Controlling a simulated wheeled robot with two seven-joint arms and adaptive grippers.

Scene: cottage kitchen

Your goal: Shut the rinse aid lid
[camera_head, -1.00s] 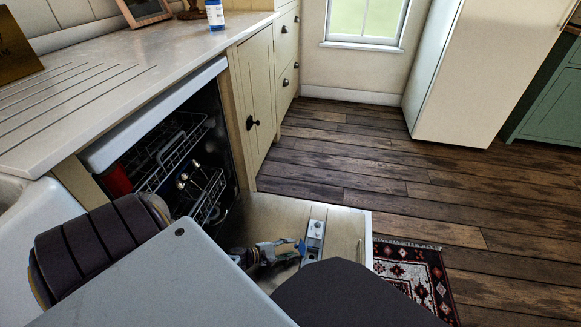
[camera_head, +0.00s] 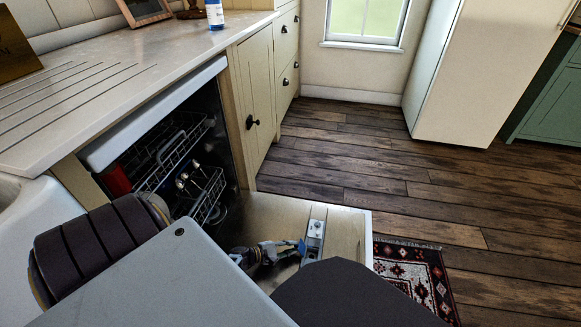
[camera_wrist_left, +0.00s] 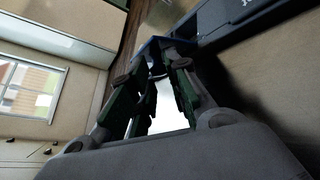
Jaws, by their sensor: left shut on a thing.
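The dishwasher door (camera_head: 345,232) lies folded down. The dispenser (camera_head: 314,238) is a pale metallic unit on its inner face. The rinse aid lid (camera_head: 302,247) appears as a small blue piece at the dispenser's left edge, too small to tell its exact angle. My left gripper (camera_head: 294,248) is at the lid, its fingers shut on it. In the left wrist view, my fingers (camera_wrist_left: 152,62) converge on the blue lid (camera_wrist_left: 150,46). The fingers partly hide the lid. My right gripper is not in view.
The open dishwasher holds a wire rack (camera_head: 180,160) with items inside. The worktop (camera_head: 110,80) lies above it, with a blue-and-white bottle (camera_head: 214,14). A patterned rug (camera_head: 410,272) lies beside the door; the wooden floor beyond is clear.

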